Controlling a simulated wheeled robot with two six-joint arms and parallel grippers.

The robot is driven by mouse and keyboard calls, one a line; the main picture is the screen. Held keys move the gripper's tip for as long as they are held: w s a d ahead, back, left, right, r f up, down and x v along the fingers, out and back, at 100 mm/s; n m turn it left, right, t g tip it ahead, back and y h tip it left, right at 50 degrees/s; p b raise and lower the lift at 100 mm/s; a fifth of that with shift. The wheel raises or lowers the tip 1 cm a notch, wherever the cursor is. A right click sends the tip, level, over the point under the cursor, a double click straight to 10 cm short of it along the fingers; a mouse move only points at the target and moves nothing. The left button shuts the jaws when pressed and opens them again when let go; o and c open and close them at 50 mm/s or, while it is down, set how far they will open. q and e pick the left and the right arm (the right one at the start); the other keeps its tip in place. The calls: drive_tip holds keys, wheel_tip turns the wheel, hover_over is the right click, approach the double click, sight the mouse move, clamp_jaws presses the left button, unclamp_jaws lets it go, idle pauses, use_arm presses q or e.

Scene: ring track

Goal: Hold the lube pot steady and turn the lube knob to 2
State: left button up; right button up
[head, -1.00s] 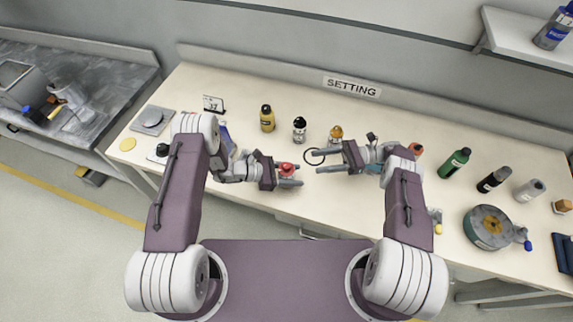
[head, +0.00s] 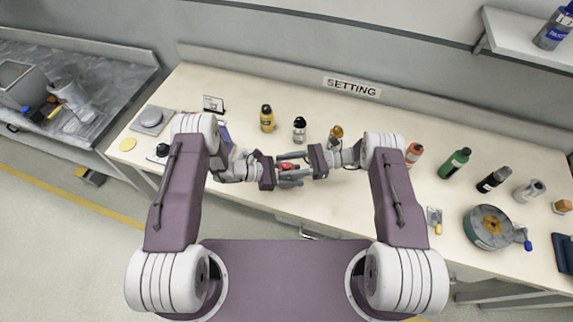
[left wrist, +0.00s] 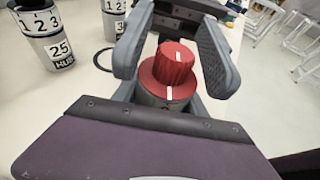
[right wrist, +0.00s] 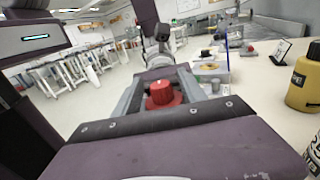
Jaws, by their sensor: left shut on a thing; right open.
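The lube pot has a red knob (head: 287,166) on top. In the left wrist view the ribbed knob (left wrist: 174,64) bears a white line, above a red collar with a white mark and a grey pot body (left wrist: 160,101). No digits are readable on it. My left gripper (head: 289,174) is shut on the pot from the left. My right gripper (head: 291,164) is open and reaches in from the right. Its two fingers stand on either side of the knob, with gaps visible in the left wrist view. The knob (right wrist: 161,93) also shows between its fingers in the right wrist view.
Behind the grippers stand a yellow bottle (head: 267,119), a black-topped bottle (head: 299,130) and an amber-topped one (head: 336,132). Numbered cups (left wrist: 45,40) show in the left wrist view. A round grey reel (head: 487,228) is at the right. The bench front is mostly clear.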

clamp_jaws()
drive_tip(key=shift+w+n+g, duration=0.1)
drive_tip(key=shift+n+g, duration=0.2)
drive_tip(key=shift+g, duration=0.2)
drive_tip(key=shift+n+g+h, duration=0.3)
drive_tip(key=shift+n+g, duration=0.2)
drive_tip(key=shift+g, duration=0.2)
unclamp_jaws()
